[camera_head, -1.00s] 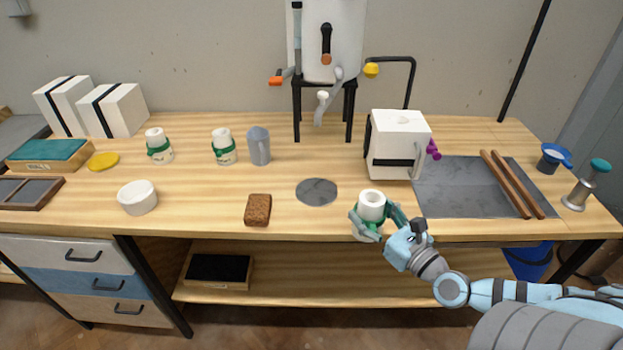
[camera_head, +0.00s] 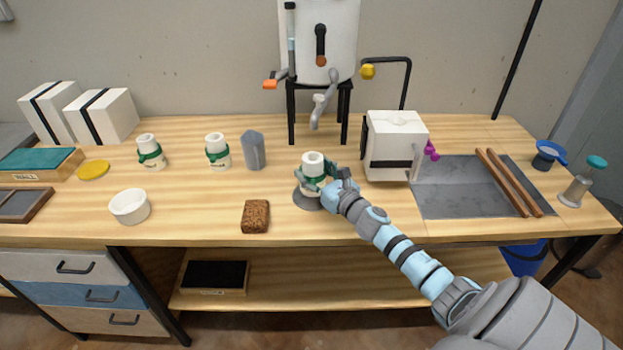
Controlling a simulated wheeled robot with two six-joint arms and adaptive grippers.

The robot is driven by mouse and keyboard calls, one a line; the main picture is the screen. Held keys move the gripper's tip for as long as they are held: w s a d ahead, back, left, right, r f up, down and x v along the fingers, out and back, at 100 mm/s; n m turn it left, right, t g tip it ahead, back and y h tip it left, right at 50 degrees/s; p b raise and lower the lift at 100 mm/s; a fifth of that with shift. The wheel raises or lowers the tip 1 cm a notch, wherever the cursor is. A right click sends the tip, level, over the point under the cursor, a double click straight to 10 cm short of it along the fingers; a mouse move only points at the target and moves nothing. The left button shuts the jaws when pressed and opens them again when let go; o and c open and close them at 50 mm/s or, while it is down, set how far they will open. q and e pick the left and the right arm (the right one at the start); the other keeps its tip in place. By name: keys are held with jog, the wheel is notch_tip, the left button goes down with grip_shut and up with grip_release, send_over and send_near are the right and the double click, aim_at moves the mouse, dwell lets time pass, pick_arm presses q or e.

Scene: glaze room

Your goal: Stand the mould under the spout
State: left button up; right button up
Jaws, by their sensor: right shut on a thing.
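A white mould with a green band (camera_head: 313,159) is upright in my right gripper (camera_head: 318,178), which is shut around its lower part. The mould is over the round grey disc (camera_head: 304,202) on the table, in front of the white tank (camera_head: 331,40). I cannot tell whether its base touches the disc. The tank's grey spout (camera_head: 317,117) hangs behind the mould in the picture. Two similar banded moulds, one at the far left (camera_head: 149,151) and one nearer (camera_head: 217,150), stand on the table. My left gripper is out of view.
A grey jug (camera_head: 253,151) stands left of the held mould. A brown sponge (camera_head: 256,217) lies near the front edge, and a white bowl (camera_head: 130,206) is further left. A white box-like block (camera_head: 395,140) stands close on the right, beside a grey slab (camera_head: 447,198).

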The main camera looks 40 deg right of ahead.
aim_at(319, 185)
notch_tip(319, 185, down, 2)
jog(key=shift+s+f+b, duration=0.1)
jog(key=shift+f+b, duration=0.05)
jog(key=shift+b, duration=0.25)
jog(key=shift+r, duration=0.2)
jog(key=o, duration=1.3)
pick_arm(q)
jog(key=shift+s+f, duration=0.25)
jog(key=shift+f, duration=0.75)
jog(key=shift+p, duration=0.3)
pick_arm(e)
jog(key=s+b, duration=0.1)
jog(key=s, duration=0.1)
jog(key=s+b, duration=0.2)
jog(key=s, duration=0.1)
jog(key=s+b, duration=0.1)
jog(key=s, duration=0.1)
jog(key=shift+s+a+f+b, duration=0.3)
jog(key=shift+f, duration=0.1)
jog(key=s, duration=0.2)
jog(key=s+r, duration=0.1)
jog(key=s, duration=0.1)
jog(key=shift+s+a, duration=0.1)
jog(key=shift+s, duration=0.1)
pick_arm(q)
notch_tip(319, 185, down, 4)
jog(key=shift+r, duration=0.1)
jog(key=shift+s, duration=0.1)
pick_arm(e)
jog(key=shift+f, duration=0.1)
